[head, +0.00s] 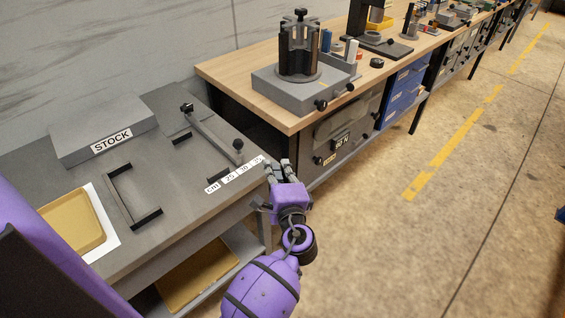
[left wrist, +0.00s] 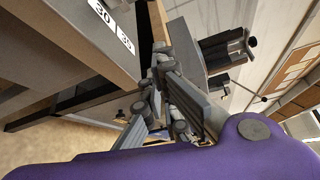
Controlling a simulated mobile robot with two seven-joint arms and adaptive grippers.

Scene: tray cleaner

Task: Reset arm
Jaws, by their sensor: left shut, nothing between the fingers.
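My left arm comes in along the bottom of the head view, purple with dark bands. My left gripper (head: 279,168) is shut and empty, just off the right front corner of the grey table (head: 62,160). In the left wrist view its fingers (left wrist: 160,88) fill the middle, beside the table edge with its number label (left wrist: 103,12). I cannot tell whether it touches the edge. My right gripper is not in view.
A yellow tray (head: 72,224) lies on a white sheet at the table's left, near the STOCK block (head: 103,130). A wooden bench (head: 236,70) carries a grey fixture (head: 300,92) beyond. Floor (head: 430,230) at the right is clear.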

